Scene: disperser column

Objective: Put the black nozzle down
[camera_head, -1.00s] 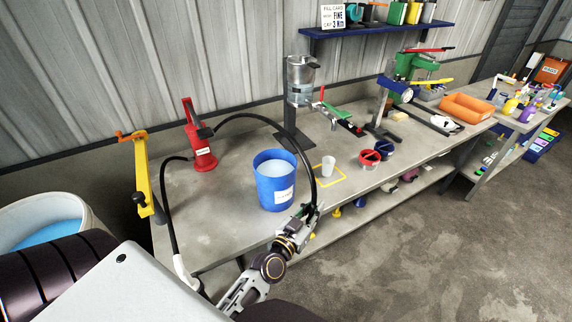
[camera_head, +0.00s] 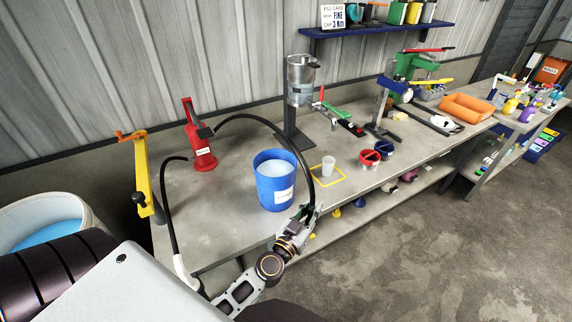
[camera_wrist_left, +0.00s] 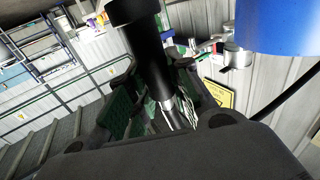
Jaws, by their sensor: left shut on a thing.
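The black nozzle (camera_wrist_left: 150,62) shows in the left wrist view as a dark cylinder with a shiny metal tip, standing between the fingers of my left gripper (camera_wrist_left: 157,100). In the head view my left gripper (camera_head: 306,211) is shut on the nozzle at the end of the black hose (camera_head: 309,158), just right of the blue bucket and by the bench's front edge. The fingers hide most of the nozzle there. The hose arches over the blue bucket (camera_head: 274,193) from the red pump (camera_head: 202,150). My right gripper is not in view.
A white cup (camera_head: 328,166) stands in a yellow square right of the gripper. Red and blue round items (camera_head: 370,158) lie further right. A clear dispenser (camera_head: 300,82) stands behind. A yellow post (camera_head: 143,180) rises at left.

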